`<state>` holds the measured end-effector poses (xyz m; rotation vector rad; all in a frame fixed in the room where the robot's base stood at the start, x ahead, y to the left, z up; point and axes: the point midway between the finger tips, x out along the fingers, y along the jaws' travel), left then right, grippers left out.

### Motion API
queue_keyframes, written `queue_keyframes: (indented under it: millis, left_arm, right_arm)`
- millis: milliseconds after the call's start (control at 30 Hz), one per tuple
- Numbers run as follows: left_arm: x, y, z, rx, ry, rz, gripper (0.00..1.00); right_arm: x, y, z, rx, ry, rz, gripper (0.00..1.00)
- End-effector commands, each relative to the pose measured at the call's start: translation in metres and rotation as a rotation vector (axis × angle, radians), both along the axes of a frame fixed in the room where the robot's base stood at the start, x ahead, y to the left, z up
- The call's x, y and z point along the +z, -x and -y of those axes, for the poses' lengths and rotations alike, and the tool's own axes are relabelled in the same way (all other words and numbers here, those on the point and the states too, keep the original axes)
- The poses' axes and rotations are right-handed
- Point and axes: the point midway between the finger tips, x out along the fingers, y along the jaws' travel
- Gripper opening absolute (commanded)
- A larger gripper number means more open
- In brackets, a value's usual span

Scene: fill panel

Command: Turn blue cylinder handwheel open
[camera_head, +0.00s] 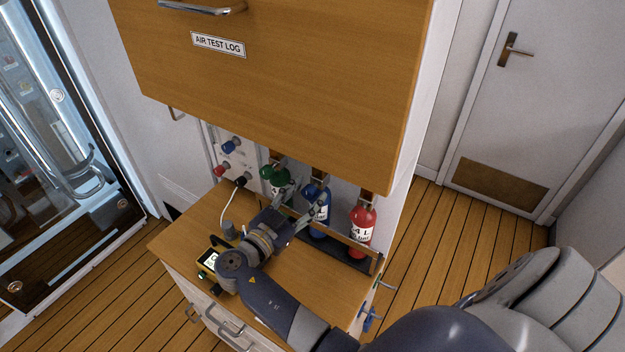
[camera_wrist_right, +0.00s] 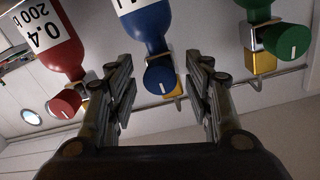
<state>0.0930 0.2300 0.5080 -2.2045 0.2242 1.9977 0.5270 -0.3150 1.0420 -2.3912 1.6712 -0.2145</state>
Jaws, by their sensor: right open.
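The blue cylinder (camera_head: 320,224) stands upright in a rack on the wooden counter, between a green and a red cylinder. Its blue handwheel (camera_head: 311,190) sits on top, partly hidden by my right gripper (camera_head: 301,201). In the right wrist view the picture is upside down. There the blue handwheel (camera_wrist_right: 160,79) shows between the two open fingers of my right gripper (camera_wrist_right: 159,66), with gaps on both sides. The blue cylinder (camera_wrist_right: 146,25) shows beyond it. I cannot tell how deep the handwheel sits between the fingers. My left gripper is not in view.
The green cylinder (camera_head: 279,181) and red cylinder (camera_head: 361,229) flank the blue one closely. A wooden cabinet (camera_head: 290,85) overhangs the counter (camera_head: 290,275). A small device (camera_head: 209,259) lies at the counter's left. A rack rail (camera_head: 345,243) runs in front of the cylinders.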

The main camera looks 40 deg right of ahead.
Motion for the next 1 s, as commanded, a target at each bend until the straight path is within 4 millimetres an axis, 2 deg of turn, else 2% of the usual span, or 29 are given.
queue_keyframes:
  millis: [367,567,600,1000]
  left_arm:
    - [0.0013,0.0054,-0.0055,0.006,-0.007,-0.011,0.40]
    - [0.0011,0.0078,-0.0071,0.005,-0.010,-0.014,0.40]
    - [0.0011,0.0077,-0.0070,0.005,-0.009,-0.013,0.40]
    - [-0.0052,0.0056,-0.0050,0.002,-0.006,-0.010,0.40]
  right_arm:
    - [-0.0003,0.0021,-0.0021,0.000,0.000,0.000,0.47]
    - [-0.0002,0.0020,-0.0019,0.000,0.000,0.000,0.04]
    - [-0.0002,0.0019,-0.0018,-0.001,0.000,0.000,0.03]
    - [-0.0019,0.0019,-0.0013,-0.002,0.021,-0.050,0.03]
